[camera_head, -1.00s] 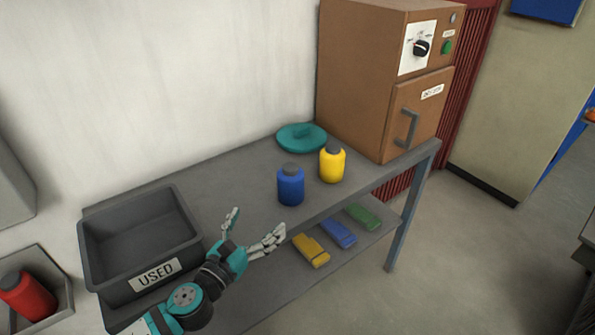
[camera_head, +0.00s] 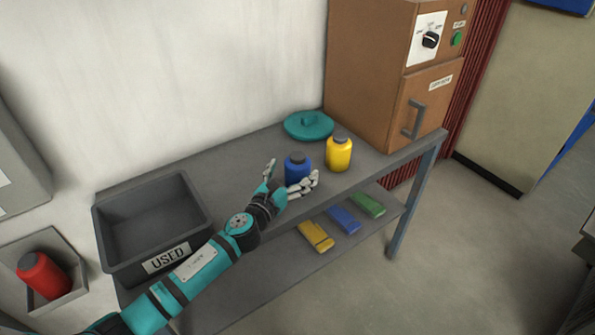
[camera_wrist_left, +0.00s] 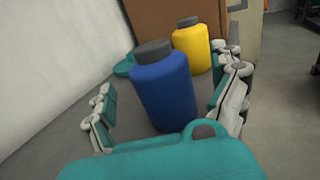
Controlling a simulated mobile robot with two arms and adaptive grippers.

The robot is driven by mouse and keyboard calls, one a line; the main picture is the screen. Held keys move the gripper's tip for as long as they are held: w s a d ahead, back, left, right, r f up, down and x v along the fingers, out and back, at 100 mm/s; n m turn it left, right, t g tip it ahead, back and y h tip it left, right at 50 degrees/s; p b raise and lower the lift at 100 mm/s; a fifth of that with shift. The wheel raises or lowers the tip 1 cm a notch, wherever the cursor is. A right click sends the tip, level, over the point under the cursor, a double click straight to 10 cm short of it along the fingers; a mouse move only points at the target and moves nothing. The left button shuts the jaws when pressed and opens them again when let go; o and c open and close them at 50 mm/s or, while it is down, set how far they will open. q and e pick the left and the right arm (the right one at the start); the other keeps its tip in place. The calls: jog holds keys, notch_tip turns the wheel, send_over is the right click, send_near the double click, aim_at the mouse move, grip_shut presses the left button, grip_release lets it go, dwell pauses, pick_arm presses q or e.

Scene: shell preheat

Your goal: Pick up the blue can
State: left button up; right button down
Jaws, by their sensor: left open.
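The blue can (camera_head: 297,167) with a dark grey lid stands upright on the grey table, left of the yellow can. My left gripper (camera_head: 292,177) is open and has its fingers on either side of the blue can, hiding its lower part in the head view. In the left wrist view the blue can (camera_wrist_left: 165,90) stands between the spread fingers (camera_wrist_left: 165,108), nearer the right ones. I cannot tell whether any finger touches it. My right gripper is not in view.
The yellow can (camera_head: 339,154) stands close behind on the right. A teal lid (camera_head: 308,126) lies behind, beside the brown oven (camera_head: 372,75). The USED bin (camera_head: 203,212) is at the table's left. A red can (camera_head: 42,275) sits in a grey bin. Several coloured blocks lie on the lower shelf.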

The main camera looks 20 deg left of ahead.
aim_at(298, 163)
pick_arm(q)
jog(key=w, duration=0.2)
jog(key=shift+w+d+r, duration=0.1)
jog(key=shift+w+d, duration=0.05)
jog(key=shift+w, duration=0.2)
jog(key=shift+w+d, duration=0.1)
jog(key=shift+w, duration=0.3)
jog(key=shift+s, duration=0.1)
jog(key=shift+c, duration=1.2)
jog(key=c, duration=1.3)
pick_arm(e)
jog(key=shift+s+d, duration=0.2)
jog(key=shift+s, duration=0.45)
pick_arm(q)
jog(key=shift+r, duration=0.1)
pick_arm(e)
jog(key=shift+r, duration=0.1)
